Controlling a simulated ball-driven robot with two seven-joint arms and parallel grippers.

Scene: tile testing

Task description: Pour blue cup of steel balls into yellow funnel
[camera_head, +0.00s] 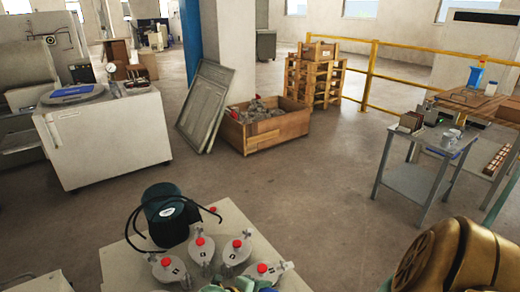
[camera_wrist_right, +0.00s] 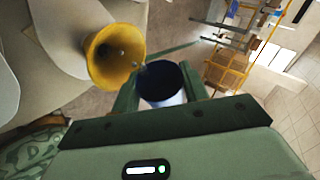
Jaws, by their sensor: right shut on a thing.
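In the right wrist view, my right gripper (camera_wrist_right: 162,98) is shut on a cup with a dark blue inside (camera_wrist_right: 160,78) and a pale lower part. The cup's mouth faces the camera, and its inside is too dark to show any balls. A few small grey specks, which look like steel balls (camera_wrist_right: 122,52), show at the funnel's mouth and rim. Neither cup nor funnel can be made out in the head view. My left gripper is not clearly visible.
The floor between is clear.

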